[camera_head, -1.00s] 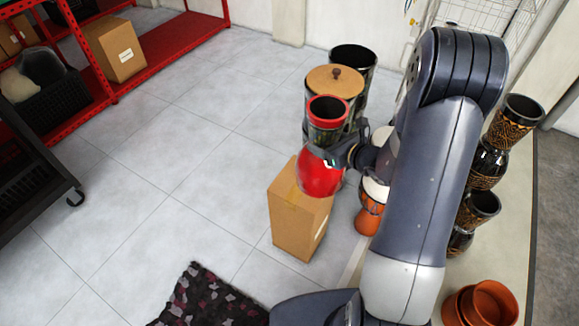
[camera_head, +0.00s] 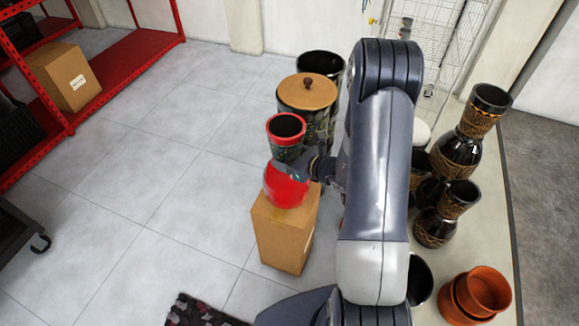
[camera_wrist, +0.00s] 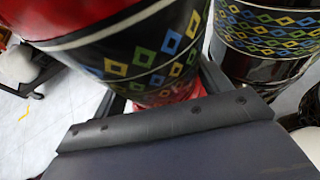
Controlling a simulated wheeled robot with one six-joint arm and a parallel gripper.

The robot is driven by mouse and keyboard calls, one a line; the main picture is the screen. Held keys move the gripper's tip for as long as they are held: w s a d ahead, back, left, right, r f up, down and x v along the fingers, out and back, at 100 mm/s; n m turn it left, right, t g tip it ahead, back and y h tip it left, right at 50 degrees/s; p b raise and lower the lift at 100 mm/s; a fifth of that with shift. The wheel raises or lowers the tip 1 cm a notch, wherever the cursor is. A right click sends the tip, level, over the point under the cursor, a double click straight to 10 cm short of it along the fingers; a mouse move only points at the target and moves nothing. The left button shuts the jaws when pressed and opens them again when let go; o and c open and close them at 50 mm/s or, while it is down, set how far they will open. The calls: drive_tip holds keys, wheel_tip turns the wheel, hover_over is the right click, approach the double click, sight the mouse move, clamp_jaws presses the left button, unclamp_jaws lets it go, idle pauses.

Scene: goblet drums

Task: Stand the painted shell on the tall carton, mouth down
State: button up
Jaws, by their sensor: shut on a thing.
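The painted shell (camera_head: 286,152) has a red-rimmed open end up, a dark band with coloured diamonds and a red rounded part (camera_head: 285,187) below. My gripper (camera_head: 302,170) is shut on it from the right, around its middle. The shell appears upright over the top of the tall carton (camera_head: 283,238), a plain brown box on the floor. I cannot tell whether the shell touches the carton. In the wrist view, the shell (camera_wrist: 150,55) fills the middle, between my fingers (camera_wrist: 160,98). Its lower end is hidden there.
A drum with a wooden lid (camera_head: 307,92) and a larger dark drum (camera_head: 322,64) stand close behind the shell. Several carved black drums (camera_head: 455,155) and orange bowls (camera_head: 475,295) stand at right. A red rack (camera_head: 120,65) is at left. The floor between is clear.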

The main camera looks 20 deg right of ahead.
drive_tip(key=shift+f, duration=1.95)
drive_tip(key=shift+f+b, duration=0.2)
drive_tip(key=shift+b, duration=0.2)
drive_tip(key=o, duration=2)
drive_tip(key=shift+r, duration=0.1)
drive_tip(key=v, duration=1.2)
drive_tip(key=shift+r+p, duration=0.1)
drive_tip(key=shift+p, duration=0.2)
